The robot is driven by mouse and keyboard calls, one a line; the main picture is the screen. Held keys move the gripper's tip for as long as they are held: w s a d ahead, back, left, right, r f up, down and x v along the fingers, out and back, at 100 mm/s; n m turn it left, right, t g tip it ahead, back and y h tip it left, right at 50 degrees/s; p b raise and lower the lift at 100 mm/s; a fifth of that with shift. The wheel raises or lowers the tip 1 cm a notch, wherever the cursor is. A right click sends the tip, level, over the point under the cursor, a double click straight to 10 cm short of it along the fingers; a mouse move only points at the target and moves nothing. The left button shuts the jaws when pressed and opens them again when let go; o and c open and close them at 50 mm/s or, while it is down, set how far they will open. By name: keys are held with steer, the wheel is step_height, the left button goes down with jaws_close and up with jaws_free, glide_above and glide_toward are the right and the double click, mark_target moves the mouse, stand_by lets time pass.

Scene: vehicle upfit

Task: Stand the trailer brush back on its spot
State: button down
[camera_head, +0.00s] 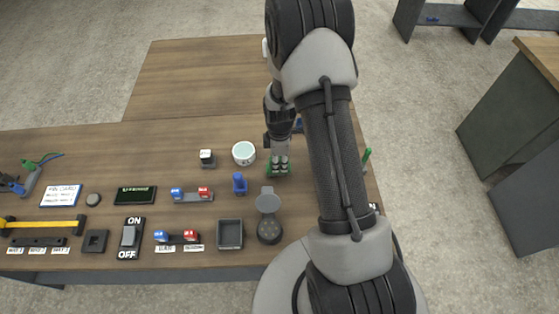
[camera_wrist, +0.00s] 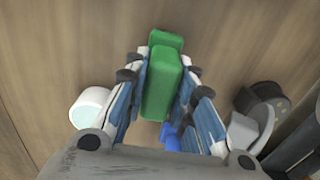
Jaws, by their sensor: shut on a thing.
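My gripper (camera_head: 279,163) is over the wooden table, pointing down, shut on a green blocky thing (camera_wrist: 161,88) that looks like the trailer brush. In the wrist view the green thing lies between the two fingers, with a wider green end beyond it. In the head view only bits of green show around the fingertips, near the tabletop; I cannot tell whether it touches the table. I cannot make out a marked spot for the brush.
A white round tub (camera_head: 244,153) stands left of my gripper. A small blue piece (camera_head: 239,184) and a dark cup with its grey lid open (camera_head: 269,230) stand nearer the front. Another green thing (camera_head: 366,158) shows right of my arm. The rear tabletop (camera_head: 200,80) is clear.

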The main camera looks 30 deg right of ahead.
steer(key=shift+f+b, duration=0.65)
steer(key=shift+f, duration=0.15)
